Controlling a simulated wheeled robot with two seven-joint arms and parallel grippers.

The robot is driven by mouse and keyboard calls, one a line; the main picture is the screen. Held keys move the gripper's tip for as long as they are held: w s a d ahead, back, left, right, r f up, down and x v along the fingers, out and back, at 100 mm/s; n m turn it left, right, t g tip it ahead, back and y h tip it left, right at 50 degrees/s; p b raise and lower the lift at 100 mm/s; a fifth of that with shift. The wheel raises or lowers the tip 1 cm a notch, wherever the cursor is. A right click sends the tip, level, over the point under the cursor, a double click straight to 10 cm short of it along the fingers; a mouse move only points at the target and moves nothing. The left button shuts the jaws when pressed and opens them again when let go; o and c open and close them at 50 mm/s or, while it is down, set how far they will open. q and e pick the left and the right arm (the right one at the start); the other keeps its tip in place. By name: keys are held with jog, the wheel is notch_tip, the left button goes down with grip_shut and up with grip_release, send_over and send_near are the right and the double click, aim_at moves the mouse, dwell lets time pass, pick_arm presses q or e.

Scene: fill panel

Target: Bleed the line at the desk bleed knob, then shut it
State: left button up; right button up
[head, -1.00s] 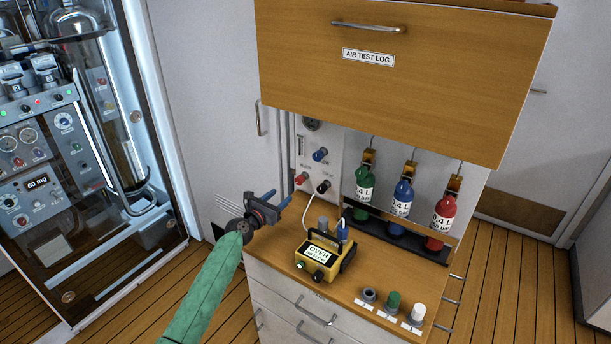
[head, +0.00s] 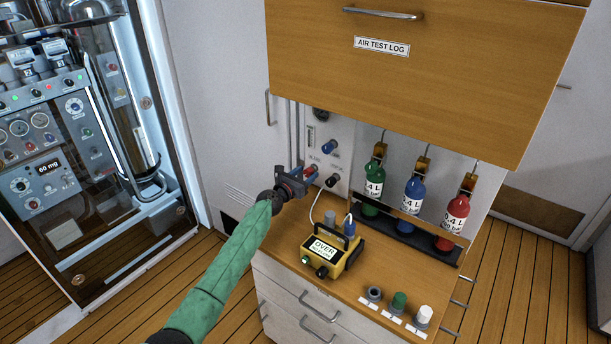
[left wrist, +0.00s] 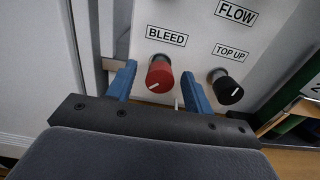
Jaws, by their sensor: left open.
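The red bleed knob (left wrist: 159,77) sits on the white panel under a BLEED label, in the left wrist view. Its white mark points to the lower left. My left gripper (head: 308,173) is open at the panel in the head view. In the left wrist view its blue fingers (left wrist: 158,84) stand on either side of the red knob, with a gap showing on both sides. In the head view the fingers partly hide the knob. My right gripper is not in view.
A black TOP UP knob (left wrist: 225,89) is close to the right finger. A blue knob (head: 330,147) is above. A yellow tester (head: 333,253) reading OVER stands on the desk below. Several coloured bottles hang right, and the AIR TEST LOG drawer (head: 430,80) overhangs the panel.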

pick_arm(q)
jog(key=shift+w+d+f, duration=0.1)
jog(key=shift+w, duration=0.05)
jog(key=c, duration=1)
